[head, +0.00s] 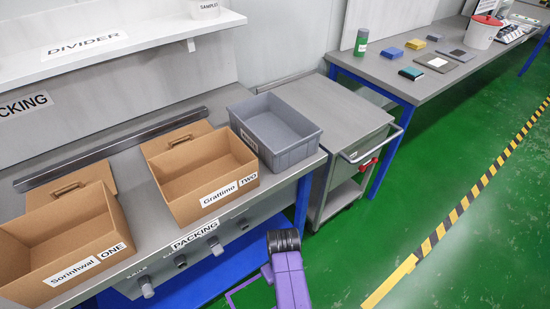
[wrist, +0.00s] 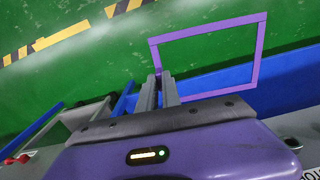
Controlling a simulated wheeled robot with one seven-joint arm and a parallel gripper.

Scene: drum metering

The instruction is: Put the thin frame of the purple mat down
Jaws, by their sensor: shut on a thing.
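A thin purple frame (wrist: 208,27), an open four-sided outline, is held in my gripper (wrist: 160,76) in the wrist view. In the head view a part of the frame (head: 243,285) shows at the bottom, left of my purple arm, in front of the packing bench. My fingertips are not clear in the head view.
The packing bench holds cardboard boxes labelled ONE (head: 72,262) and TWO (head: 215,190) and a grey bin (head: 290,155). A steel cart (head: 320,105) stands right of it. The far table (head: 385,70) carries small blocks, flat pads, a green bottle and a white bucket. Green floor is open at right.

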